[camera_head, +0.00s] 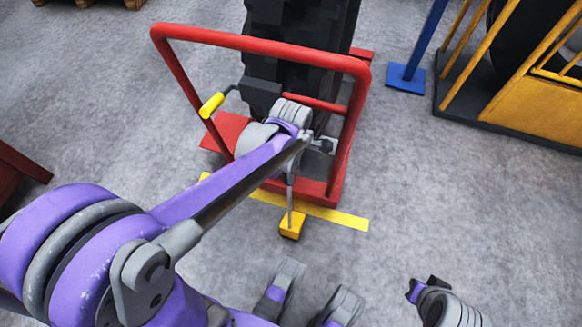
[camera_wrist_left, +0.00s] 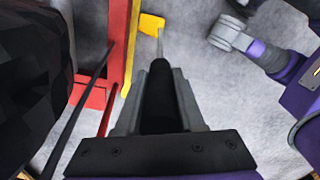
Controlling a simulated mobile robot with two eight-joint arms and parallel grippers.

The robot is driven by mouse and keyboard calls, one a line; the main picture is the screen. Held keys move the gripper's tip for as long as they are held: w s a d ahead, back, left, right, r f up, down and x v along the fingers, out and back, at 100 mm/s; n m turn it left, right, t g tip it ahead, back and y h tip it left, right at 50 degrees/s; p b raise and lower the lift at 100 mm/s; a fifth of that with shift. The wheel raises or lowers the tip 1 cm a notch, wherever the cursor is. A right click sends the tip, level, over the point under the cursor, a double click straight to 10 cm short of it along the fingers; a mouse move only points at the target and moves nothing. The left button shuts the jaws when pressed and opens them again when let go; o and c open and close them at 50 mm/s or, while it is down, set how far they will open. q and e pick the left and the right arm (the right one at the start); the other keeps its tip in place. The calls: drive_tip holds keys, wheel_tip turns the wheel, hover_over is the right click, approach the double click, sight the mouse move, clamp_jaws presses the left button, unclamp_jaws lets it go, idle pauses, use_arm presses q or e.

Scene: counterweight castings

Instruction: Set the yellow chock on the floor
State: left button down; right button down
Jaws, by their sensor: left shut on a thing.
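The yellow chock (camera_head: 291,226) is a small block on a thin upright rod, beside the yellow floor strip in front of the red frame. It also shows at the top of the left wrist view (camera_wrist_left: 151,24). My left gripper (camera_wrist_left: 160,85) is shut on the black grip of the chock's rod, with the block beyond the fingertips. In the head view my own arm largely hides this gripper and the top of the rod. I cannot tell whether the block touches the floor.
A red tubular frame stand (camera_head: 348,130) holds a large black treaded tyre (camera_head: 300,40). A lever with a yellow handle (camera_head: 211,105) sticks out at its left. A yellow rack (camera_head: 545,90) and blue post (camera_head: 407,76) stand right. Grey floor right of the chock is clear.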

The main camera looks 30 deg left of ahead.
use_arm(q)
drive_tip(key=shift+f, duration=0.15)
drive_tip(key=c, duration=0.5)
unclamp_jaws()
